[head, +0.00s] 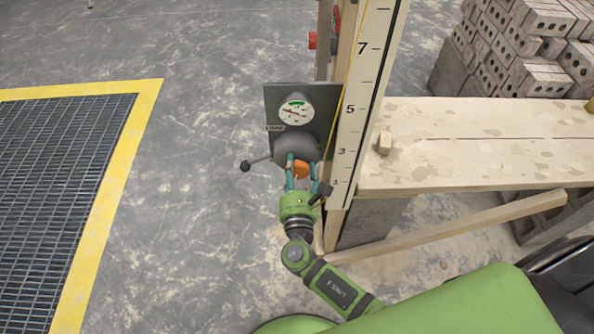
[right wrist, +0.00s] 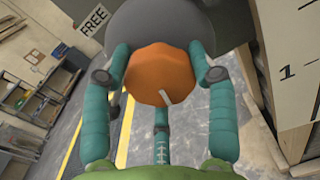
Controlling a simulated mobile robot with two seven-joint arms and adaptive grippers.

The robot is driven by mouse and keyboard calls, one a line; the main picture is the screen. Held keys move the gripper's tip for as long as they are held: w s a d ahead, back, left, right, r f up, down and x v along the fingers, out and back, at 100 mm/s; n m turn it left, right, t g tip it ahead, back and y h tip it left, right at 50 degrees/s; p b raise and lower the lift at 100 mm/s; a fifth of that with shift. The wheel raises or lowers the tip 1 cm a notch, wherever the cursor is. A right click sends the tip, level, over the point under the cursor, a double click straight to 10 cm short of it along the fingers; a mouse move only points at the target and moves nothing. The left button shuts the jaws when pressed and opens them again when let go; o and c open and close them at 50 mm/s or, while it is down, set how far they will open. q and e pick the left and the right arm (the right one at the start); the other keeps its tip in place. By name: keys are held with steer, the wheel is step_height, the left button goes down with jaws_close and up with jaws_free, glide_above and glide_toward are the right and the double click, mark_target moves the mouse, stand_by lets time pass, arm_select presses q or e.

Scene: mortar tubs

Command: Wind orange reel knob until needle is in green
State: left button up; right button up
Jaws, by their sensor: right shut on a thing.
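The orange knob (head: 301,170) sits on the front of a grey reel (head: 297,149) on a dark upright panel (head: 325,97). My right gripper (head: 301,164) has its teal fingers around the knob. In the right wrist view the faceted orange knob (right wrist: 160,72) with a pale mark at its lower edge lies between the fingers of my right gripper (right wrist: 160,78). A round white gauge (head: 296,111) is above the reel. Its green band is at the top, and its red needle seems to point left, below the green. My left gripper is not in view.
A lever with a black ball (head: 245,166) sticks out left of the reel. A numbered post (head: 360,90) stands close on the right, beside a plank bench (head: 440,165). A sign reading FREE (right wrist: 94,19) is on the panel. A yellow-edged floor grate (head: 130,125) lies left.

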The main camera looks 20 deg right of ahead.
steer(key=m+b, duration=0.2)
steer(key=m, duration=0.1)
steer(key=f+m+b, duration=0.1)
steer(key=m+b, duration=0.1)
steer(key=shift+s+a+m+b, duration=0.1)
steer(key=shift+m+b, duration=0.25)
steer(key=shift+m, duration=0.05)
steer(key=m+b, duration=0.3)
steer(key=shift+m, duration=0.3)
steer(key=shift+a+r+m+b, duration=0.1)
steer(key=shift+m+b, duration=0.2)
steer(key=shift+m, duration=0.3)
steer(key=o, duration=1.1)
steer(key=shift+a, duration=0.1)
steer(key=shift+c, duration=0.2)
steer(key=shift+o, duration=0.4)
steer(key=shift+r, duration=0.15)
